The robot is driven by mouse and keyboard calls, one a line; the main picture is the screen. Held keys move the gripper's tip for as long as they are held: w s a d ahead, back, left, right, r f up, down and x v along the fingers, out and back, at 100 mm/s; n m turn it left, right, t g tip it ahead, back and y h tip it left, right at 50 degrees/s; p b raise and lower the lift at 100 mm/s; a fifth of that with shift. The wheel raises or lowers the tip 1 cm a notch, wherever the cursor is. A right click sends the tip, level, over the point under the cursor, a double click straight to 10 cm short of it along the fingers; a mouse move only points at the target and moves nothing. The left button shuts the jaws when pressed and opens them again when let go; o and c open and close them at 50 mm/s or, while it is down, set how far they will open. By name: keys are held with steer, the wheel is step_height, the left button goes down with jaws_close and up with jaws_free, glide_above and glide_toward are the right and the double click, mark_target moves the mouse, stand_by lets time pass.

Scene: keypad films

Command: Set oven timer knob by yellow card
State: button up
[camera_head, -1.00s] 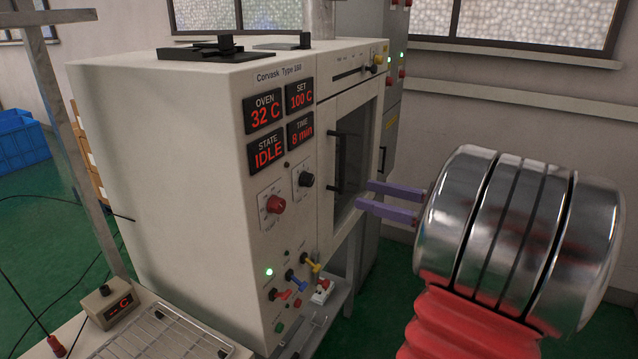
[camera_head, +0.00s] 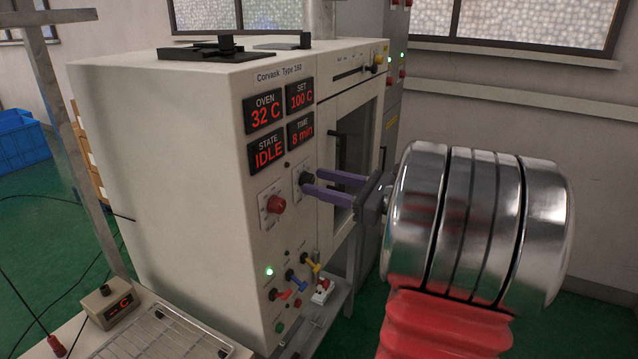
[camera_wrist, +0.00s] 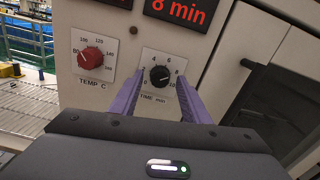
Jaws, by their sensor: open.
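The black timer knob (camera_wrist: 160,77) is on a white plate marked TIME min on the oven front (camera_head: 279,92). It also shows in the head view (camera_head: 306,179), partly behind a fingertip. The TIME display (camera_head: 300,132) reads 8 min. My gripper (camera_wrist: 155,94) is open, its two purple fingers on either side of the knob in the wrist view. In the head view my gripper (camera_head: 307,181) has its fingertips at the knob plate. I cannot tell whether the fingers touch the knob. No yellow card is clear in these frames.
The red temperature knob (camera_wrist: 91,58) is left of the timer knob. Coloured switches (camera_head: 297,278) are lower on the panel. The oven door handle (camera_head: 340,160) is to the right. A wire rack (camera_head: 160,335) lies at the lower left.

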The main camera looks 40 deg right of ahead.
steer(key=shift+w+a, duration=0.15)
steer(key=shift+w, duration=0.3)
steer(key=c, duration=1.1)
